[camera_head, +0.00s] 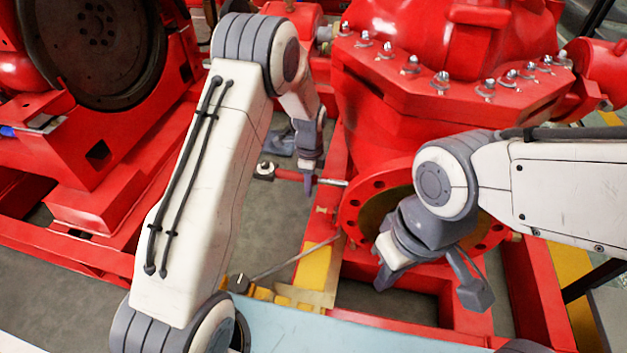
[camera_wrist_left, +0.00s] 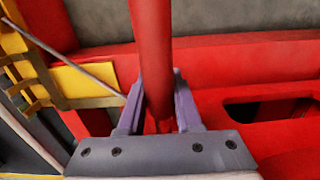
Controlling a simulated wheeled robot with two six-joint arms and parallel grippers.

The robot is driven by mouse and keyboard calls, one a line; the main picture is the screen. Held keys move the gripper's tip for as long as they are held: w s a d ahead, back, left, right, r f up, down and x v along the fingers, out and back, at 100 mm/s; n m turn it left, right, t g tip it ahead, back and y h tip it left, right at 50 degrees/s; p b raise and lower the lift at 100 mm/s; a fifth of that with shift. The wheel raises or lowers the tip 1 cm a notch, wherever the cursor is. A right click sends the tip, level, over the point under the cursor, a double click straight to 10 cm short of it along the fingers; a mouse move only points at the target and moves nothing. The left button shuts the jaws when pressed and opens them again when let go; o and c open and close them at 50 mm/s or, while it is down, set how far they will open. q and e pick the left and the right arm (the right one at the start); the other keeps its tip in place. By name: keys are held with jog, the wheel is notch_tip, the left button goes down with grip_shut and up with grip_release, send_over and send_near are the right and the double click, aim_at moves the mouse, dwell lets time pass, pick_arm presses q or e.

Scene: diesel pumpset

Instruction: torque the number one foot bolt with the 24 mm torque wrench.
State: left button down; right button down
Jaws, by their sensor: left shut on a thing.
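My left gripper (camera_head: 308,180) is shut on a red-handled wrench (camera_head: 288,174), which lies roughly level near the red base frame. One end of the wrench has a ring-like head at the left; a silver section shows at the right. In the left wrist view the red handle (camera_wrist_left: 152,50) runs between the two fingers of the left gripper (camera_wrist_left: 157,112). My right gripper (camera_head: 430,285) is open and empty, with its fingers spread in front of the pump's round flange. I cannot make out the number one foot bolt.
The red pump casing (camera_head: 440,115) carries several silver bolts on its upper flange. A round open flange (camera_head: 353,215) faces the front. A thin silver rod (camera_head: 290,262) lies over a yellow piece at a light blue table (camera_head: 290,332). A dark flywheel (camera_head: 95,50) stands at the left.

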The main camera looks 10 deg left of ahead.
pick_arm(q)
jog(key=shift+w+d+r, duration=0.1)
jog(key=shift+w+d, duration=0.1)
jog(key=shift+d, duration=0.15)
jog(key=shift+a+r+p, duration=0.1)
jog(key=shift+a+p, duration=0.05)
jog(key=shift+p, duration=0.45)
notch_tip(320, 180, down, 5)
jog(key=b, duration=0.1)
jog(key=s+d+n+p, duration=0.4)
jog(key=s+n+p, duration=0.3)
jog(key=s+n, duration=0.2)
jog(key=shift+s, duration=0.75)
jog(key=shift+r+p, duration=0.1)
jog(key=shift+p, duration=0.35)
